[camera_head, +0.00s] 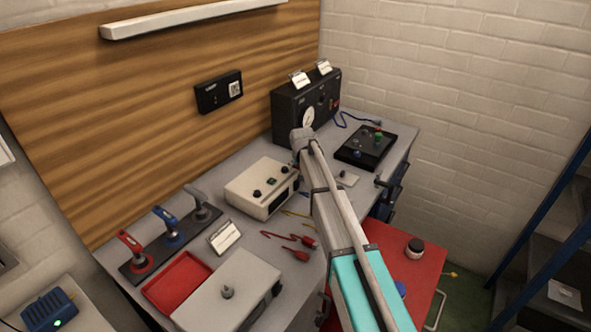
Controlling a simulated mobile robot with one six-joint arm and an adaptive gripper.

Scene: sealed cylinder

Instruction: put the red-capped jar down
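I see no jar with a red cap in this view. My arm reaches from the bottom edge up to a grey joint near the black instrument box. A small jar (414,249) with a dark top and a pale lower part stands on the red cart top (392,262), right of my arm.
The grey bench (225,222) carries a red tray (178,281), a grey box (228,294), a cream control box (262,187), levers (169,233), red-handled tools (295,254), a black instrument box (305,108) and a black board (366,147). Blue-framed shelving (549,225) stands right.

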